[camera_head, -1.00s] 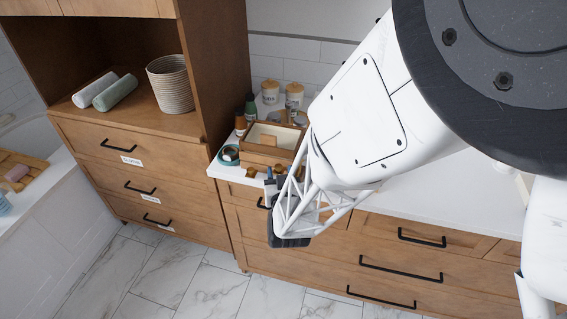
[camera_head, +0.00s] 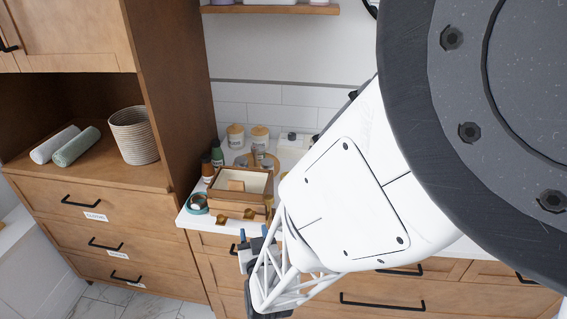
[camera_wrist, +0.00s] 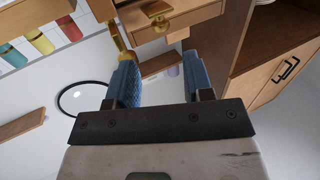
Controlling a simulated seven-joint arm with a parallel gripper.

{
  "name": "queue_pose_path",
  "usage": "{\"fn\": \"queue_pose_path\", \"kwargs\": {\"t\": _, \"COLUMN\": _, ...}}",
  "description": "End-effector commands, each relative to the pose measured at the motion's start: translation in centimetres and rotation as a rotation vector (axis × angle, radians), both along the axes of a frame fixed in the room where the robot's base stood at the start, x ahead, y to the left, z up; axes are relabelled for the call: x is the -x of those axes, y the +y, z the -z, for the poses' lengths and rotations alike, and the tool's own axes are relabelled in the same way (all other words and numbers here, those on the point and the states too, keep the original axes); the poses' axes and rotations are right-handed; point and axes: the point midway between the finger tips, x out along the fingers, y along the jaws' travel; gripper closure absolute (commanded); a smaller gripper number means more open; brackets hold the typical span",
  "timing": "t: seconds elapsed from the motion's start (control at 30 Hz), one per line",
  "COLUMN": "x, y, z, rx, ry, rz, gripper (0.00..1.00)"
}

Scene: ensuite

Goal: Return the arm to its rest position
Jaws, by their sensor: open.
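My gripper (camera_head: 254,246) hangs in front of the counter's edge, just below a small wooden box with gold knobs (camera_head: 240,190). In the wrist view my gripper (camera_wrist: 165,78) has its two blue fingers spread apart, with no object visibly held. A gold knob (camera_wrist: 160,23) on a wooden front shows just beyond the fingertips. A gold piece lies close by the left finger; I cannot tell whether they touch. My white arm covers much of the right side of the head view.
The white counter (camera_head: 190,220) holds a teal ring-shaped item (camera_head: 198,204), bottles (camera_head: 217,154) and lidded jars (camera_head: 236,136). A tall wooden cabinet (camera_head: 175,90) stands left, with rolled towels (camera_head: 76,147) and a basket (camera_head: 134,136). Drawer handles (camera_head: 382,303) protrude below the counter.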

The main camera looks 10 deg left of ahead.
Motion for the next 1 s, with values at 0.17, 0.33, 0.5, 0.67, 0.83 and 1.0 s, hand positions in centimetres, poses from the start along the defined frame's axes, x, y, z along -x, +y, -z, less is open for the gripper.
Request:
{"fn": "queue_pose_path", "kwargs": {"t": 0.17, "x": -0.4, "y": -0.3, "z": -0.4, "rx": 0.002, "ry": 0.018, "rz": 0.003, "gripper": 0.53}}
{"fn": "queue_pose_path", "kwargs": {"t": 0.33, "x": -1.4, "y": -1.4, "z": -1.5, "rx": 0.013, "ry": 0.076, "rz": 0.009, "gripper": 0.53}}
{"fn": "queue_pose_path", "kwargs": {"t": 0.5, "x": -2.8, "y": -3.5, "z": -3.4, "rx": 0.032, "ry": 0.175, "rz": 0.020, "gripper": 0.53}}
{"fn": "queue_pose_path", "kwargs": {"t": 0.67, "x": -3.7, "y": -6.3, "z": -5.4, "rx": 0.056, "ry": 0.294, "rz": 0.034, "gripper": 0.53}}
{"fn": "queue_pose_path", "kwargs": {"t": 0.83, "x": -3.8, "y": -9.7, "z": -7.6, "rx": 0.085, "ry": 0.421, "rz": 0.053, "gripper": 0.53}}
{"fn": "queue_pose_path", "kwargs": {"t": 1.0, "x": -3.1, "y": -13.3, "z": -9.7, "rx": 0.115, "ry": 0.549, "rz": 0.075, "gripper": 0.53}}
